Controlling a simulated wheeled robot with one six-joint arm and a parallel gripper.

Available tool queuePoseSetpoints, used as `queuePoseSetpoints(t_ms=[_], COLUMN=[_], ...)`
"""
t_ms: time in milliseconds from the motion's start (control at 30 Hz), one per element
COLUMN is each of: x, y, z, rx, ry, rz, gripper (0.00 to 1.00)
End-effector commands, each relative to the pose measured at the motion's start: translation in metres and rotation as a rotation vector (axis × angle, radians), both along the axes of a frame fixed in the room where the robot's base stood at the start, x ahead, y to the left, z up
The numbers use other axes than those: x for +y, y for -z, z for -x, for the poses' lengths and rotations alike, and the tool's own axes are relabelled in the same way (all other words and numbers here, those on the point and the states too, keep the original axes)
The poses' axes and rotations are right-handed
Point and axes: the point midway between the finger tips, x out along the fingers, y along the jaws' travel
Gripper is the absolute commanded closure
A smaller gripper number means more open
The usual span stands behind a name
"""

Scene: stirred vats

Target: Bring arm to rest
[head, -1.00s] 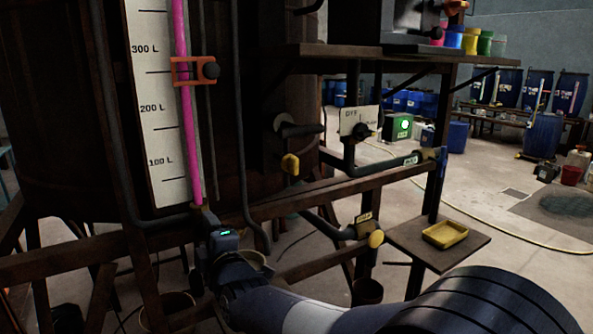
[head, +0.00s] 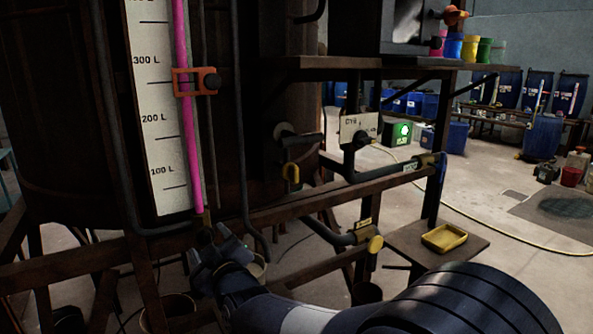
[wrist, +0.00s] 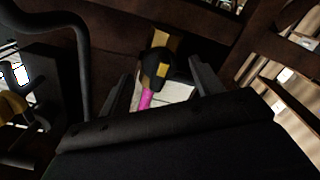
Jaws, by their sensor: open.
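My gripper (head: 205,243) is low at the left in the head view, just below the foot of the sight tube (head: 190,130). The tube holds pink liquid beside a white litre scale (head: 153,110). An orange clamp (head: 194,82) sits on the tube between the 200 L and 300 L marks. In the wrist view my gripper (wrist: 160,88) is open, with one dark finger on each side. A dark fitting with a yellow tab (wrist: 161,66) shows between the fingers, above a short pink stretch of tube. I cannot tell whether the fingers touch it.
Rusty frame beams (head: 70,268) run close around my gripper. A small shelf holds a yellow tray (head: 443,237) near my arm. Open floor lies at the right, crossed by a yellow hose.

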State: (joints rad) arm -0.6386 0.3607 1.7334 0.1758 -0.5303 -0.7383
Motion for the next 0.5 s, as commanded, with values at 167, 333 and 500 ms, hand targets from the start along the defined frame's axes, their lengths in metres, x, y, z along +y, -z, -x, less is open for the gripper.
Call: queuePoseSetpoints(t_ms=[167, 333, 500], x=[-0.0002, -0.0003, -0.0006], y=[-0.002, -0.0036, -0.0037], z=[-0.0001, -0.0003, -0.0003], rx=[0.071, 0.136, 0.2], ry=[0.0, 0.0, 0.0], rz=[-0.109, -0.218, -0.322], gripper=[0.38, 0.38, 0.38])
